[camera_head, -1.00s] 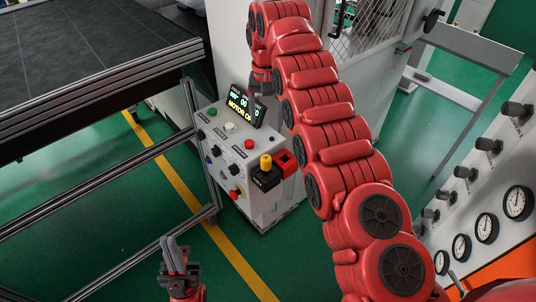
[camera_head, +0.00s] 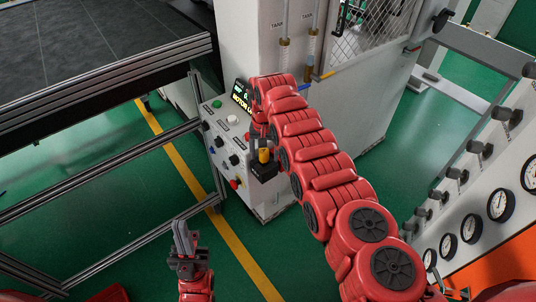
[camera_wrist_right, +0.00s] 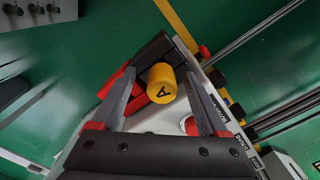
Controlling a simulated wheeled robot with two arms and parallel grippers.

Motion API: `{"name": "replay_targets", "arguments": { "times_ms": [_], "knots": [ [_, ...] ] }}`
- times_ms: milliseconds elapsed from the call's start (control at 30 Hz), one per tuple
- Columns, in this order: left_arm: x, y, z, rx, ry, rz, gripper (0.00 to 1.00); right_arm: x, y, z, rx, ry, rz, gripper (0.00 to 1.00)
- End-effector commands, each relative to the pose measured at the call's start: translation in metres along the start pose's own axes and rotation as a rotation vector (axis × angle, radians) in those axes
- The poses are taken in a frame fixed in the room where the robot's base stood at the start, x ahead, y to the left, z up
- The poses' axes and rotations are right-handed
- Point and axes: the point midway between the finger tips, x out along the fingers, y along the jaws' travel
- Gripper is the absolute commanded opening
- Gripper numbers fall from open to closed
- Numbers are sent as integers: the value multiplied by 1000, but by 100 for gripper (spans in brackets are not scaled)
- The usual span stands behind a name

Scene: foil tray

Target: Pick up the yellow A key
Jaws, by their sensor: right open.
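The yellow key (camera_wrist_right: 163,85), a short cylinder with a black "A" on top, sits in a black holder (camera_wrist_right: 153,50) on the side of the control panel. In the wrist view it lies between the two fingers of my right gripper (camera_wrist_right: 159,73), which is open; I cannot tell whether either finger touches it. In the head view the key (camera_head: 264,156) shows just below my right gripper (camera_head: 262,138), partly covered by it. My left gripper (camera_head: 184,238) is low, over the floor and away from the panel; its fingers look close together.
The control panel (camera_head: 216,124) carries several buttons, knobs and a lit display (camera_head: 241,95). A red block (camera_wrist_right: 118,82) sits beside the holder. A framed dark table (camera_head: 100,75) stands to the left, a gauge panel (camera_head: 465,215) to the right. Green floor lies between.

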Motion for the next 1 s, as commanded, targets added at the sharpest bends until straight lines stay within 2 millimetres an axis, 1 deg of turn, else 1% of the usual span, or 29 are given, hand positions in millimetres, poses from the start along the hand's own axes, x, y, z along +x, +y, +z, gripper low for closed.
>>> {"name": "replay_targets", "arguments": {
  "times_ms": [67, 233, 367, 400, 467, 500, 567, 600, 667, 1000],
  "knots": [
    [1, 0, 0, 0, 0, 0, 0, 4, -1, 1, 0, 0, 0, 77],
    [0, 0, 0, 0, 0, 0, 0, 4, -2, 1, -1, 1, -1, 77],
    [1, 0, 0, 0, 0, 0, 0, 4, -2, 1, -1, 1, -1, 54],
    [1, 0, 0, 0, 0, 0, 0, 4, -2, 1, -1, 1, -1, 46],
    [1, 0, 0, 0, 0, 0, 0, 4, -2, 1, -1, 1, -1, 36],
    [1, 0, 0, 0, 0, 0, 0, 4, -2, 1, -1, 1, -1, 28],
    [0, 0, 0, 0, 0, 0, 0, 4, -1, 1, -1, 1, 0, 18],
    [0, 0, 0, 0, 0, 0, 0, 4, -1, 1, -1, 0, 0, 10],
    [0, 0, 0, 0, 0, 0, 0, 4, -1, 1, 0, 0, 0, 0],
    [0, 0, 0, 0, 0, 0, 0, 5, -1, 2, -1, -1, 0, 0]
  ]
}}
